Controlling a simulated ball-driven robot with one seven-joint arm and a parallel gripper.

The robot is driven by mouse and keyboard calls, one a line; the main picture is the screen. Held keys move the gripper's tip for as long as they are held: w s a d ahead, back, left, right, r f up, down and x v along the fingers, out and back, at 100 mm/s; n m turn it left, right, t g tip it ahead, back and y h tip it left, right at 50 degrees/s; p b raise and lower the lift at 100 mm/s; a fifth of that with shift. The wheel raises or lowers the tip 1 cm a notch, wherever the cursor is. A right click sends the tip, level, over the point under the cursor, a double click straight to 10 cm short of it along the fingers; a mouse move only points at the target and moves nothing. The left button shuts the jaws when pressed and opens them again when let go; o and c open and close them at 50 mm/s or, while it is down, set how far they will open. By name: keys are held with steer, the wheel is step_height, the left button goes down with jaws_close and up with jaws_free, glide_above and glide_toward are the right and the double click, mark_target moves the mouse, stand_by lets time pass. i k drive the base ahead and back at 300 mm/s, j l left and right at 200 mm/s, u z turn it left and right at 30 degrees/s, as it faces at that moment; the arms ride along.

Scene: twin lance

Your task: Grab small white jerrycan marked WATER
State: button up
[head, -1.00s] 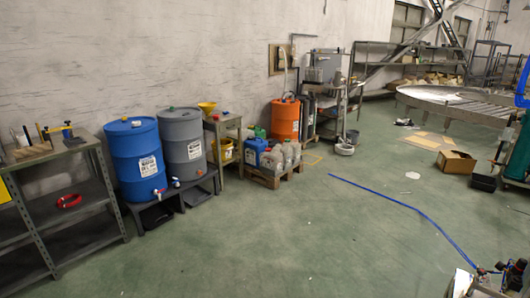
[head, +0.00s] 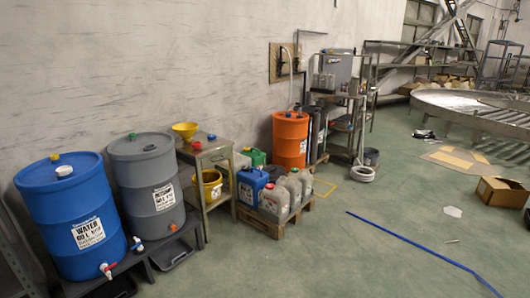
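Several jerrycans stand close together on a low wooden pallet (head: 262,225) near the wall. Pale grey-white jerrycans stand at its front and right: a front one (head: 273,201) with a white label, one behind it (head: 291,188), and one at the right (head: 305,182). A blue jerrycan (head: 251,186) and a green one (head: 254,156) stand to their left and behind. The labels are too small to read, so I cannot tell which one is marked WATER. My gripper is not in view.
A blue drum (head: 72,215) marked WATER and a grey drum (head: 147,185) stand on a low stand at left. A small table (head: 207,150) and orange drum (head: 290,140) flank the pallet.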

mark_target(293, 184)
steer(key=i, duration=1.8)
steer(key=i+z, duration=0.1)
steer(key=i, duration=0.75)
steer(key=i+j, duration=0.15)
steer(key=i, duration=0.75)
steer(key=i+j, duration=0.1)
steer(key=i, duration=0.8)
steer(key=i+j+z, duration=0.1)
steer(key=i, duration=0.8)
